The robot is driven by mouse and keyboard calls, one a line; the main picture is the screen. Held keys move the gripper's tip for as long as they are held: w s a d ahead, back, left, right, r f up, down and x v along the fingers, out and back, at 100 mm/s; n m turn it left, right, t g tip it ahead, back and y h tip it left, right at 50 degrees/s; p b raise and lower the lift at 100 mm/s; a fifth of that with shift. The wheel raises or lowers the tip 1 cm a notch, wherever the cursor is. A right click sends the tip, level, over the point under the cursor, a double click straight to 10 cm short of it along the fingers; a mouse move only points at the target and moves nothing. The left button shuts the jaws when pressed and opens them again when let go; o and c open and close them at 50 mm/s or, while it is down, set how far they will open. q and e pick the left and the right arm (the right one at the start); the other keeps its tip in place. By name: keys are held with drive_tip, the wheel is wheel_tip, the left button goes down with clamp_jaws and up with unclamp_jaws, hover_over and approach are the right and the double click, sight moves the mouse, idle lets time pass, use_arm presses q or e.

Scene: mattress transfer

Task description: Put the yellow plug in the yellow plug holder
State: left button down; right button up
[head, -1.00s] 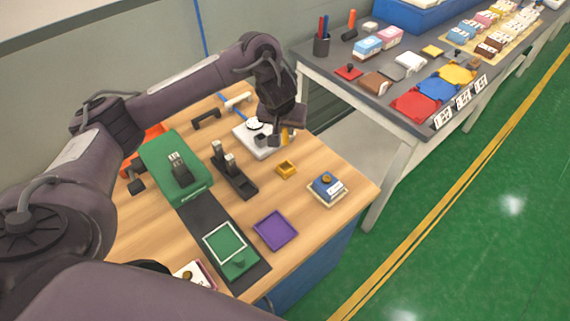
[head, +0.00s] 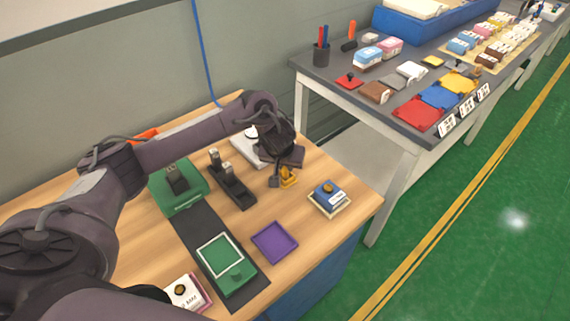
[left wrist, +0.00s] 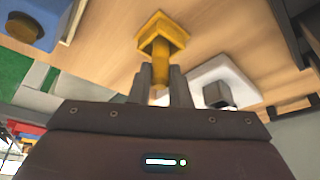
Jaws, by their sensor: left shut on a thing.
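The yellow plug (left wrist: 160,62) is held between the two fingers of my left gripper (left wrist: 161,85) in the left wrist view. The gripper is shut on it. My right gripper is not in view.
A white device (head: 245,150) stands behind my left gripper. A black stand (head: 232,186) is to the left, and a blue block on a pale base (head: 329,199) to the right. A purple tray (head: 274,242) lies in front. A green machine (head: 178,190) stands further left.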

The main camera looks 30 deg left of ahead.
use_arm(q)
drive_tip(key=c, duration=1.4)
unclamp_jaws()
drive_tip(key=shift+f, duration=0.15)
drive_tip(key=shift+o, duration=0.2)
drive_tip(key=shift+r, duration=0.2)
drive_tip(key=p+v, duration=0.5)
drive_tip(key=v, duration=0.7)
drive_tip(key=shift+p, duration=0.3)
drive_tip(key=shift+f, duration=0.1)
